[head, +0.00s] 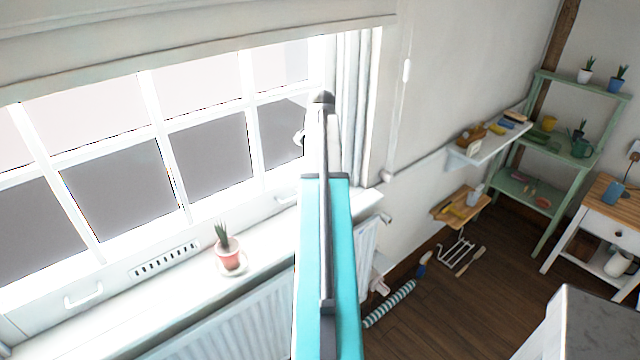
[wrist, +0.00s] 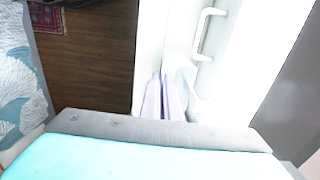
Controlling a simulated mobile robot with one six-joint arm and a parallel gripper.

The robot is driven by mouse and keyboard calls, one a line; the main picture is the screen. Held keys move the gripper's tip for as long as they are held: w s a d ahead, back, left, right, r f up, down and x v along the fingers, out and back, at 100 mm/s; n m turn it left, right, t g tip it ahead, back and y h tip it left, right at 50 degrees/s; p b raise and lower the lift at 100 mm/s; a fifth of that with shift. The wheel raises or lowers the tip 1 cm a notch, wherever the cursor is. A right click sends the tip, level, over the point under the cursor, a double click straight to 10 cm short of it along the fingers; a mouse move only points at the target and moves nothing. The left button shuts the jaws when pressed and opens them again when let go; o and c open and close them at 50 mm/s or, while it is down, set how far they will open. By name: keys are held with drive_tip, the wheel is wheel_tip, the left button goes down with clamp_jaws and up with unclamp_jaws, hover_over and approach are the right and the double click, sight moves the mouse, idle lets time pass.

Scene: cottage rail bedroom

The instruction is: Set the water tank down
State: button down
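My teal arm (head: 331,250) rises up the middle of the head view, in front of the window sill, and ends at a dark joint. My gripper's fingers do not show there; the arm hides what lies behind it. I cannot make out a water tank for certain in either view.
A potted plant (head: 229,252) stands on the white window sill (head: 190,297), left of my arm, above a radiator (head: 240,325). Right of it are a wall shelf (head: 478,150), a green shelf unit (head: 540,240) and a wooden-topped table (head: 610,205). Wooden floor (head: 460,310) lies between. The wrist view shows bedding (wrist: 18,90).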

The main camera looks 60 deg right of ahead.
drive_tip(key=shift+w+d, duration=0.25)
drive_tip(key=shift+d, duration=0.15)
drive_tip(key=shift+w+d+f+p, duration=0.1)
drive_tip(key=shift+d+f+p, duration=0.1)
drive_tip(key=shift+f+p, duration=0.3)
drive_tip(key=shift+w+d+f+p, duration=0.15)
drive_tip(key=shift+f+p, duration=0.1)
drive_tip(key=shift+f, duration=0.5)
drive_tip(key=shift+w+d+f+p, duration=0.1)
drive_tip(key=shift+d+f+p, duration=0.1)
drive_tip(key=shift+f+p, duration=0.3)
drive_tip(key=shift+f, duration=0.25)
drive_tip(key=c, duration=2)
unclamp_jaws()
drive_tip(key=shift+r, duration=0.2)
